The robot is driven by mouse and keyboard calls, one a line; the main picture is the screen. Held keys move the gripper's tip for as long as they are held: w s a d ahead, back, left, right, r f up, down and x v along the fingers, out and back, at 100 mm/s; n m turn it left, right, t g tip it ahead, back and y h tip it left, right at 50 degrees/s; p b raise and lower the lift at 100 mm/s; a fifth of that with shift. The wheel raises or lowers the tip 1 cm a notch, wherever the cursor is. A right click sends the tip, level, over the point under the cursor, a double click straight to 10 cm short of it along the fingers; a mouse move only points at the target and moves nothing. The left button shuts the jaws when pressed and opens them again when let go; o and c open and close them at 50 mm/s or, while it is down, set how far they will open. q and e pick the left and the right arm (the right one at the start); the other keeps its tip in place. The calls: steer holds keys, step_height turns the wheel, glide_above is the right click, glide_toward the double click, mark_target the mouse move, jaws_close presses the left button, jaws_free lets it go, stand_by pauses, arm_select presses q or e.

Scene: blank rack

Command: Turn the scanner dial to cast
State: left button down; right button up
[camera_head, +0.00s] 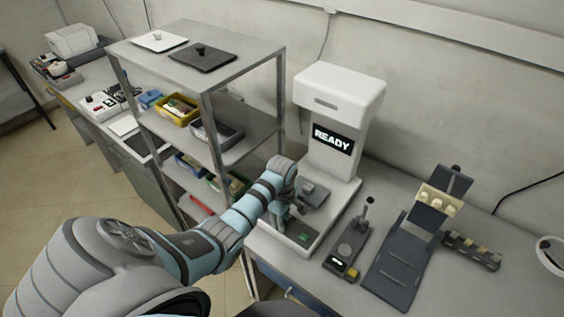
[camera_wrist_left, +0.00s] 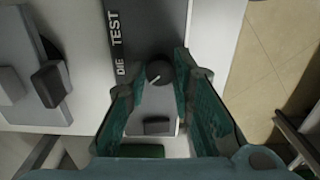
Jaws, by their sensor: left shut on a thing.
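The scanner (camera_head: 338,95) is a tall white machine with a screen reading READY (camera_head: 332,139). My left gripper (camera_head: 286,208) reaches its front base, where the arm hides the dial in the head view. In the left wrist view the dial (camera_wrist_left: 159,72) is a dark round knob with a short white pointer mark slanting toward the lower left. It sits between the two fingertips of my left gripper (camera_wrist_left: 158,78), which is shut on it. The words DIE and TEST (camera_wrist_left: 117,48) show on the dark panel beside it. I see no CAST label. My right gripper is not in view.
A metal shelf (camera_head: 205,70) with bins stands left of the scanner. A small device with a lever (camera_head: 348,247), a dark angled stand (camera_head: 405,255) and a dark strip holding small pieces (camera_head: 471,250) lie to the right on the bench. A green button (camera_head: 303,237) shows on the scanner base.

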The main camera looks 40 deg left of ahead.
arm_select(q)
steer(key=c, duration=1.4)
jaws_free()
steer(key=shift+o, duration=0.2)
step_height(320, 180, up, 8)
steer(key=shift+f, duration=0.2)
